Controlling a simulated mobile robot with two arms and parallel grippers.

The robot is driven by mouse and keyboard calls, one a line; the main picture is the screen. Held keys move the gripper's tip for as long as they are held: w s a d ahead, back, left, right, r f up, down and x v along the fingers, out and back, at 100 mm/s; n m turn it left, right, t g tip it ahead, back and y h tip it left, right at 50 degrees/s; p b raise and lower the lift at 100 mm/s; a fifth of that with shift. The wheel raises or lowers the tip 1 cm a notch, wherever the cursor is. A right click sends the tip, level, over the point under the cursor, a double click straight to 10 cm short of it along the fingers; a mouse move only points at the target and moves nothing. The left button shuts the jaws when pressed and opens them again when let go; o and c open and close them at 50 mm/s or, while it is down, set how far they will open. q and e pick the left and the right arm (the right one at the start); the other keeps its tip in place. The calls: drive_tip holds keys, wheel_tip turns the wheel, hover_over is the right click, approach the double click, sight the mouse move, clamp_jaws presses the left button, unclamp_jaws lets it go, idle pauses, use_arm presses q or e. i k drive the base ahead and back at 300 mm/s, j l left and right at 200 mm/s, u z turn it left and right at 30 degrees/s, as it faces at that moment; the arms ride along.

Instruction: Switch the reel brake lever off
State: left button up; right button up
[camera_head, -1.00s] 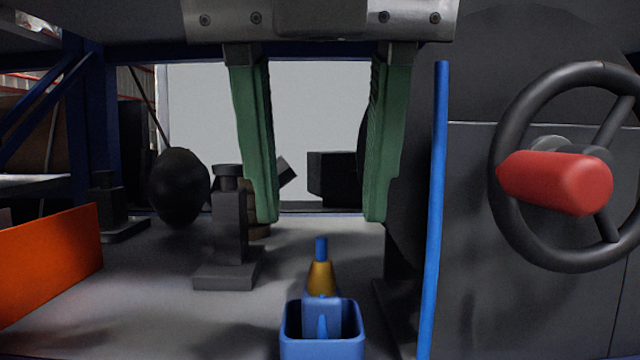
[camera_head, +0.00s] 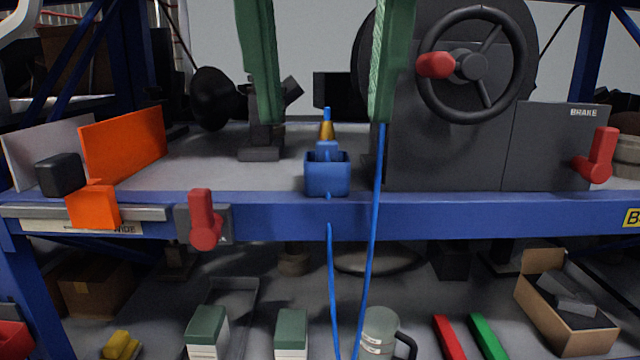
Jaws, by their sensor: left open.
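The red reel brake lever (camera_head: 600,155) stands at the right, on a dark panel (camera_head: 555,140) marked BRAKE. It is tilted, with its upper end leaning right. To its left is the reel's dark handwheel (camera_head: 473,65) with a red knob. My left gripper (camera_head: 323,121) shows at the top middle, with two green fingers pointing down, wide apart. Nothing is held between them. It is well to the left of the brake lever and does not touch it. My right gripper is not in view.
A second red lever (camera_head: 203,220) sits on the blue shelf beam (camera_head: 450,215) at the left. A blue cable (camera_head: 375,230) hangs by a blue box (camera_head: 327,175). Orange plates (camera_head: 125,145) stand at the left. The lower shelf holds cartons, a mug and a box.

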sight(597, 169)
drive_tip(key=k, duration=1.35)
